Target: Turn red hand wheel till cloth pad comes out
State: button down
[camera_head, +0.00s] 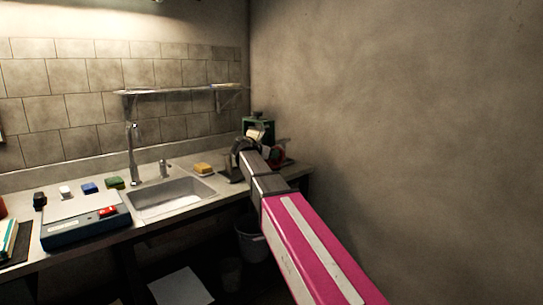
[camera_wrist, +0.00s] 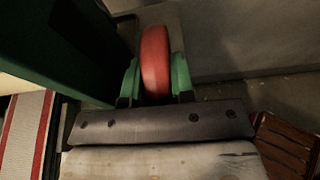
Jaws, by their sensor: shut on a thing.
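The red hand wheel (camera_wrist: 155,62) stands edge-on in the middle of the wrist view. My gripper (camera_wrist: 155,78) is shut on it, with one green finger on each side of the rim. The dark green machine body (camera_wrist: 65,45) fills the upper left of that view. In the head view the green machine (camera_head: 259,120) stands at the counter's far right corner, with the red wheel (camera_head: 278,156) low on its right, partly hidden by my arm. A pale cream piece (camera_head: 256,135) shows at the machine's front; I cannot tell if it is the cloth pad.
The sink (camera_head: 170,198) with its tap is left of my arm. A yellow sponge (camera_head: 203,168) lies behind the sink's right end. A blue-and-white device (camera_head: 85,222) with a red switch stands on the left counter. The bare wall (camera_head: 400,120) is on the right.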

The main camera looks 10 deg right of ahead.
jog(key=shift+d+g+y, duration=0.1)
jog(key=shift+g+y, duration=0.2)
jog(key=shift+y, duration=0.1)
jog(key=c, duration=1.2)
grip_release()
jog(key=shift+c, duration=0.2)
jog(key=v, duration=1)
jog(key=shift+s+a+r, duration=0.15)
jog(key=shift+a+r, duration=0.05)
jog(key=shift+a, duration=0.1)
